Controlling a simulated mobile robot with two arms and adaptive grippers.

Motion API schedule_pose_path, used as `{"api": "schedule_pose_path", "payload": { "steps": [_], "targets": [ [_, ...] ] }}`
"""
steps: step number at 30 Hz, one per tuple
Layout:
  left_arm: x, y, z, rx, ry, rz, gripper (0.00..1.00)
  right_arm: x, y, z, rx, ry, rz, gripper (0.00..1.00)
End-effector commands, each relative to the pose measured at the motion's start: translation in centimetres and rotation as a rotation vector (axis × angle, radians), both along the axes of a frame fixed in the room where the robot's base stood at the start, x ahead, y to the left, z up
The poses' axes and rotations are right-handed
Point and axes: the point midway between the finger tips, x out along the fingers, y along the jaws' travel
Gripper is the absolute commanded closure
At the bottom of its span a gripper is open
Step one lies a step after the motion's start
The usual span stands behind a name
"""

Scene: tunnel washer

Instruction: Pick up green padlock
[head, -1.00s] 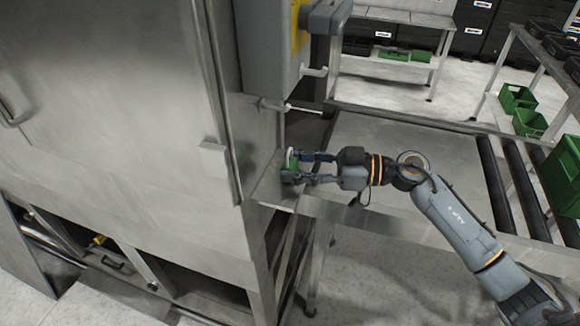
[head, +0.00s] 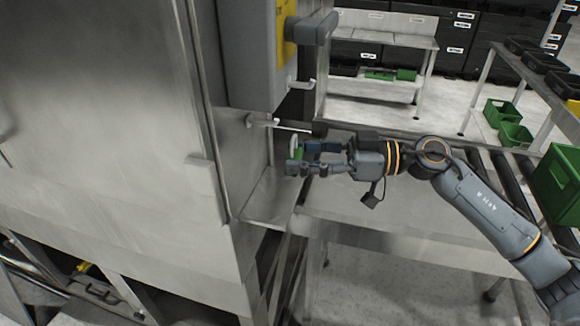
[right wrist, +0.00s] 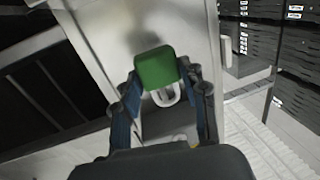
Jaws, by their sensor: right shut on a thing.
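The green padlock (head: 298,153) is between the fingers of my right gripper (head: 301,160), which is shut on it. In the right wrist view the padlock's green body (right wrist: 156,68) sits between the two fingertips (right wrist: 164,88), with its pale shackle (right wrist: 166,95) visible below it. In the head view the padlock is beside the washer's steel side and appears held above the ledge. My left gripper is not in view.
The steel washer (head: 110,120) fills the left. A grey box with a yellow panel (head: 287,28) and white hooks (head: 302,85) stands above the gripper. A steel table (head: 400,215) lies below the right arm. Green crates (head: 555,185) stand at the right.

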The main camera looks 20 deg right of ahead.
Motion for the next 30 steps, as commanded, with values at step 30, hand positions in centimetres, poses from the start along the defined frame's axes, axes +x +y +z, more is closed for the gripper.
{"api": "schedule_pose_path", "payload": {
  "steps": [30],
  "targets": [
    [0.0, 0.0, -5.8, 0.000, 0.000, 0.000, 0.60, -8.8, -13.2, 0.0, 0.002, -0.002, -0.001, 0.91]
  ]
}}
